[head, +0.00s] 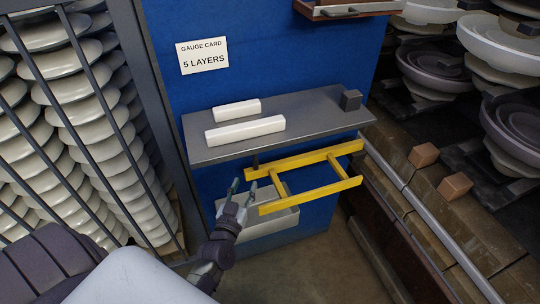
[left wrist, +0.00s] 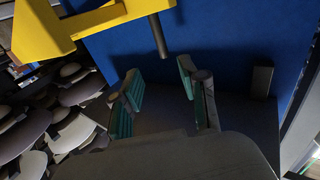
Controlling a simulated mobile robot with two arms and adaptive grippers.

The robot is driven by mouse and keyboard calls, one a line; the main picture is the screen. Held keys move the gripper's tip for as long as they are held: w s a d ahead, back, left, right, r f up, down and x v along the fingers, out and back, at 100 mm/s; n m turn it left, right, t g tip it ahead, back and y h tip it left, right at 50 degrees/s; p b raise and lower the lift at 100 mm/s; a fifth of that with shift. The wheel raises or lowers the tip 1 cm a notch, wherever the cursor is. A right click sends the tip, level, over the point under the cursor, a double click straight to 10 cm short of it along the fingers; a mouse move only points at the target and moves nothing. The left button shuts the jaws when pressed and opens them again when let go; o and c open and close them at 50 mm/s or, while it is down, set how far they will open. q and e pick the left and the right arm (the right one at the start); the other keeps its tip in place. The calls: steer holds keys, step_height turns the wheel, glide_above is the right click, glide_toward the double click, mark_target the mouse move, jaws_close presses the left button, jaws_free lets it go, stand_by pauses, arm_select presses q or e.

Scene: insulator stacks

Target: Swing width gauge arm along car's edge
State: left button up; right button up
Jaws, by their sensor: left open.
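The yellow gauge arm (head: 310,178) is a ladder-like frame. It sticks out from under the grey shelf toward the car at the right in the head view. In the left wrist view its yellow end (left wrist: 85,22) is at the top left, with a dark peg (left wrist: 158,36) hanging from it. My left gripper (head: 244,188) is open beside the frame's left end. In the left wrist view the open fingers (left wrist: 160,72) show a gap just below the peg, with nothing between them. The car's edge (head: 430,210) is a long grey rail beside brown blocks. My right gripper is not seen.
A blue panel (head: 290,50) carries a gauge card (head: 202,56) reading 5 LAYERS. The grey shelf (head: 310,118) holds two white bars and a dark cube. A pale bin (head: 262,222) sits below. Insulator stacks stand left, behind bars, and right.

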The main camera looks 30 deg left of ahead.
mark_target(255, 159)
arm_select(q)
steer(key=x, duration=1.3)
steer(key=shift+a+f, duration=0.1)
steer(key=shift+f, duration=0.05)
steer(key=shift+s, duration=0.1)
jaws_close()
